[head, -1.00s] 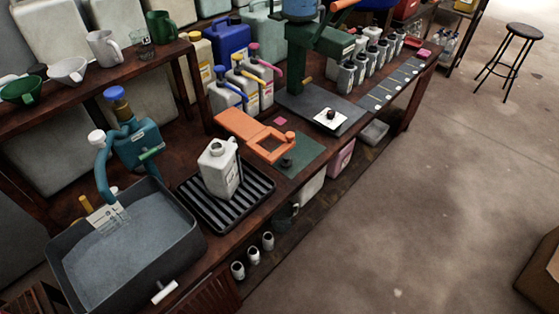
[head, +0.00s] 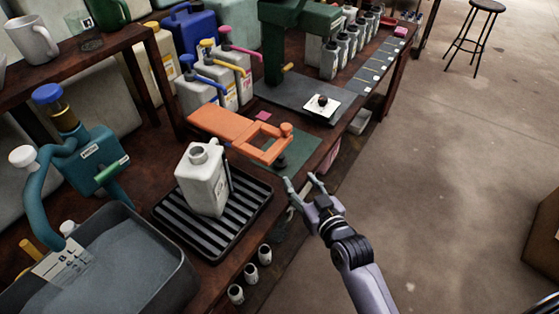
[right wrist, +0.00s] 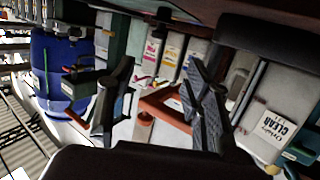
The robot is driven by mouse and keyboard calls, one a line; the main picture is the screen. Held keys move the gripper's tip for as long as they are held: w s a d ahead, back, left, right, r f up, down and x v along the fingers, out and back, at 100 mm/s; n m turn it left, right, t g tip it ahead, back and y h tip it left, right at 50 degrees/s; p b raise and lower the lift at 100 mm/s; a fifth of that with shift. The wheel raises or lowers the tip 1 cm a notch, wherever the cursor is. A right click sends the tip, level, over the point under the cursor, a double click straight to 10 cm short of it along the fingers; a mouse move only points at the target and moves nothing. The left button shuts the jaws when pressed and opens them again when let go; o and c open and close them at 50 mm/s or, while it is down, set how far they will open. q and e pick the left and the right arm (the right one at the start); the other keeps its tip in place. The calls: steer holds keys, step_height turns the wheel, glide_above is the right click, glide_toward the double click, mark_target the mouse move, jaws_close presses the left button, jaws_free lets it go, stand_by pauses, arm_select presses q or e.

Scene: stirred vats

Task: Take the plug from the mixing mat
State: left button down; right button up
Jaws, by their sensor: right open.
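The dark plug (head: 282,161) is a small, short piece on the green mat (head: 306,148), close to the mat's front edge. I take this green mat as the mixing mat. My right gripper (head: 300,180) is open and empty just in front of the mat's front edge, near the plug and apart from it. In the right wrist view its two fingers (right wrist: 160,78) are spread wide with nothing between them. I cannot make out the plug in the right wrist view. My left gripper is not in view.
An orange clamp-like frame (head: 231,132) reaches over the mat's back left. A white jug (head: 203,181) stands on a ribbed black tray (head: 246,217) left of my right gripper. A green press (head: 273,45) stands behind. The floor to the right is open.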

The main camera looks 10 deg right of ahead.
mark_target(282, 157)
steer(key=x, duration=1.4)
steer(key=shift+w+f, duration=0.3)
steer(key=shift+c, duration=0.5)
steer(key=c, duration=0.8)
